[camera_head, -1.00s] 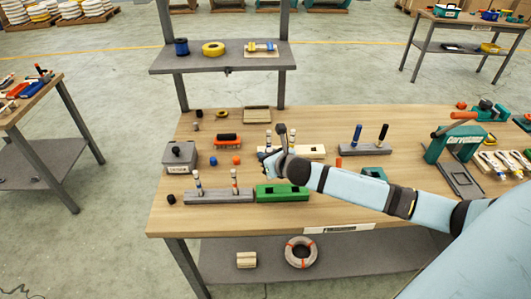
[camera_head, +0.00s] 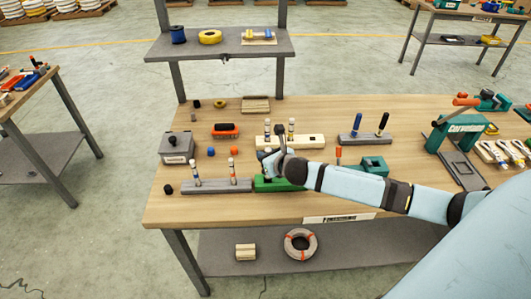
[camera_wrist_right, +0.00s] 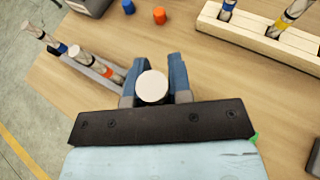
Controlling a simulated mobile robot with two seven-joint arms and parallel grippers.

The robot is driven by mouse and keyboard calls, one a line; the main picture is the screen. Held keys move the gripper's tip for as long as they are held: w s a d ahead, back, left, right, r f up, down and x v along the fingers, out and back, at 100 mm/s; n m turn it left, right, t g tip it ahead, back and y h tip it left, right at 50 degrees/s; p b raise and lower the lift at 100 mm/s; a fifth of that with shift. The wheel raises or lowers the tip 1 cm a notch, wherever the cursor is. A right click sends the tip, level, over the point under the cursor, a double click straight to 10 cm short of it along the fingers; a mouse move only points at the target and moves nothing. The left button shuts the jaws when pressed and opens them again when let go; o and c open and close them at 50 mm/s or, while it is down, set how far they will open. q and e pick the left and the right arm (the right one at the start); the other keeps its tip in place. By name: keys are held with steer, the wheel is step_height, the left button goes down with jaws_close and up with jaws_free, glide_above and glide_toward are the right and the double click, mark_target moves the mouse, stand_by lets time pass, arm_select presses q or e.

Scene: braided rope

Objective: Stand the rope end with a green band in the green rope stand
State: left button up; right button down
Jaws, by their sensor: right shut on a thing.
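My right gripper (camera_head: 268,165) is shut on a rope end. In the right wrist view its round pale top (camera_wrist_right: 152,88) shows between the two blue fingers (camera_wrist_right: 152,75). Any band on it is hidden from above. The green rope stand (camera_head: 262,187) lies along the table's front, and my gripper and wrist cover part of it. The held end is over or at this stand's left part; I cannot tell whether it is in a hole. A sliver of green (camera_wrist_right: 255,137) shows beside my gripper in the wrist view. My left gripper is not in view.
A grey stand (camera_head: 220,187) with blue- and orange-banded ends is close on the left. A cream stand (camera_head: 305,141) with two upright ends is just behind. A second grey stand (camera_head: 362,139) holds two dark ends.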

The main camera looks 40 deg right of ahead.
steer(key=shift+f, duration=0.2)
stand_by(0.5)
steer(key=shift+p, duration=0.3)
steer(key=shift+f, duration=0.3)
stand_by(0.4)
stand_by(0.4)
steer(key=shift+p, duration=0.35)
steer(key=shift+f, duration=0.3)
